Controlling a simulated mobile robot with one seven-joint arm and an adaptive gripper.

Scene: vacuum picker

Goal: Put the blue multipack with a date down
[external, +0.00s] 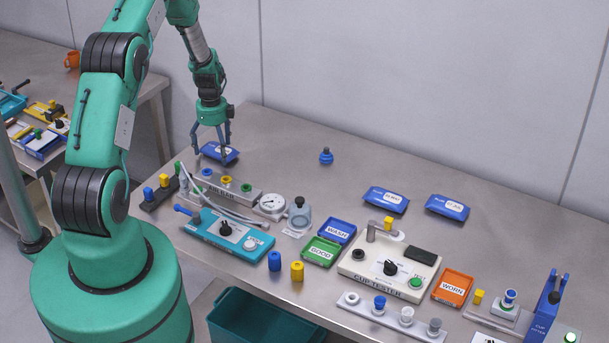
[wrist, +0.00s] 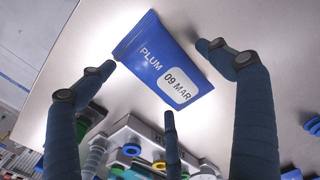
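A blue multipack (external: 219,154) lies at the left end of the bench under my gripper (external: 211,142). In the wrist view, this blue multipack (wrist: 155,62) reads "PLUM" and has a white label with "09 MAR". My gripper's fingers (wrist: 163,78) are spread around the pack, with a gap visible at its right side. Any light contact at the left fingertip is unclear. Two other blue packs with white labels, a left one (external: 385,200) and a right one (external: 447,207), lie toward the back of the bench; their dates are too small to read surely.
A grey bar with coloured cups (external: 228,190) and a gauge (external: 271,205) stand just in front of the pack. A small blue suction cup (external: 326,156) stands to its right. The cup tester (external: 388,268) and coloured trays are further right. The back middle is mostly clear.

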